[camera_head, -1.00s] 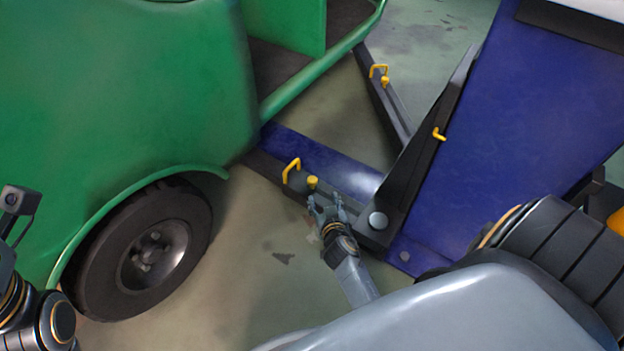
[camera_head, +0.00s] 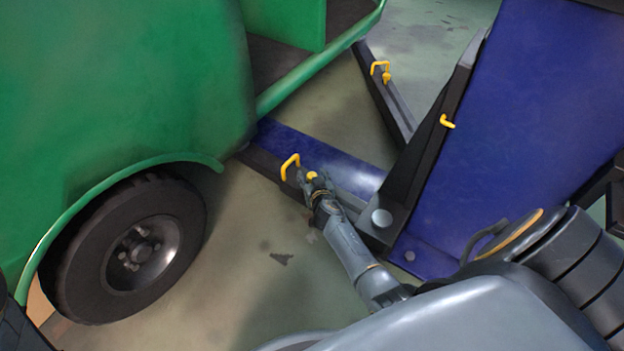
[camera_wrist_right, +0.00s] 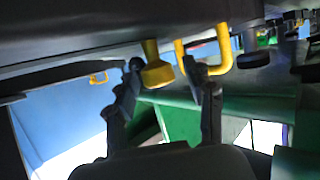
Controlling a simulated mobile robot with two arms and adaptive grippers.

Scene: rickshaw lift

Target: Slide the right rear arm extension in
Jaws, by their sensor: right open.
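The right rear arm extension is a dark lift arm (camera_head: 265,162) running from the blue lift base toward the green rickshaw. It carries a yellow handle (camera_head: 290,165) and a yellow knob (camera_head: 311,176). My right gripper (camera_head: 309,182) is at the knob, its fingers partly hidden by its own wrist. In the right wrist view the open gripper (camera_wrist_right: 168,98) has the yellow knob (camera_wrist_right: 157,74) between its two fingers. The yellow handle (camera_wrist_right: 221,62) is just beyond the right finger there. Contact with the knob cannot be told. The left gripper is not in view.
The green rickshaw (camera_head: 120,80) with its black rear wheel (camera_head: 140,250) stands at left. The blue lift post (camera_head: 530,130) rises at right. Another dark arm with a yellow handle (camera_head: 380,70) lies farther back. Bare floor (camera_head: 250,270) lies between wheel and my right arm.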

